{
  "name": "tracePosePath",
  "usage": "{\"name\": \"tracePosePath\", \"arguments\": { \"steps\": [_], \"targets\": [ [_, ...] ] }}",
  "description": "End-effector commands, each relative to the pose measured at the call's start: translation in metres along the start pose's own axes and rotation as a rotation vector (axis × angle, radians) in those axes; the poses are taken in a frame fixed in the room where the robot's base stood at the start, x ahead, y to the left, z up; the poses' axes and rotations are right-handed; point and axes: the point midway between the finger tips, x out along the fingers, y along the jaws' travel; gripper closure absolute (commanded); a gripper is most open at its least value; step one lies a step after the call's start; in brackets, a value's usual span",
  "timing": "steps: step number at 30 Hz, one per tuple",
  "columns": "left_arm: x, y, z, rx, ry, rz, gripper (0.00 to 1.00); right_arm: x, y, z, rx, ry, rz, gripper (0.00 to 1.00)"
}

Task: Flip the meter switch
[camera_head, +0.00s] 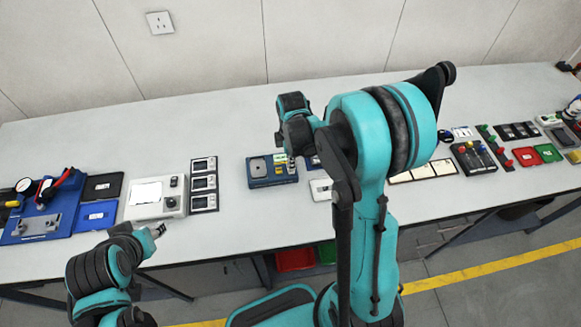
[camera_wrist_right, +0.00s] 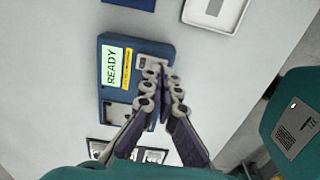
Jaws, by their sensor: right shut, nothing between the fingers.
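A blue meter box (camera_head: 258,182) lies on the bench at centre. In the right wrist view the meter (camera_wrist_right: 111,95) has a white-green READY label (camera_wrist_right: 112,67), a yellow strip (camera_wrist_right: 128,68) and a small pale panel near its upper right edge. My right gripper (camera_wrist_right: 163,70) is shut and empty, its fingertips over that panel. They hide part of the panel, and I cannot make out the switch or any contact. In the head view the right gripper (camera_head: 291,167) is at the meter's right side. My left gripper (camera_head: 158,230) is at the bench's front edge, its fingers too small to read.
A white device (camera_head: 145,210) and a column of small meters (camera_head: 203,184) stand left of the blue meter. A white tray (camera_wrist_right: 215,14) lies near it. Coloured parts crowd the right end. The bench behind the meter is clear.

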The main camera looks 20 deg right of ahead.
Motion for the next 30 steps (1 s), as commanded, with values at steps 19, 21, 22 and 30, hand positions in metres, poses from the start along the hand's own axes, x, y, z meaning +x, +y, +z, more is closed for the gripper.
{"name": "tracePosePath", "arguments": {
  "steps": [19, 21, 22, 30],
  "targets": [
    [0.004, 0.0, 0.003, 0.0, 0.0, 0.0, 0.6, 0.005, 0.0, 0.0, 0.0, 0.0, 0.0, 1.0],
    [0.004, 0.0, 0.003, 0.0, 0.0, 0.0, 0.6, 0.006, 0.0, 0.0, 0.0, 0.0, 0.0, 1.0],
    [0.005, 0.0, 0.003, 0.0, 0.0, 0.0, 0.6, 0.006, 0.0, 0.0, 0.0, 0.0, 0.0, 1.0],
    [0.007, 0.0, 0.005, 0.0, 0.0, 0.0, 0.6, 0.011, 0.0, 0.0, 0.0, 0.0, 0.0, 1.0]
  ]
}}
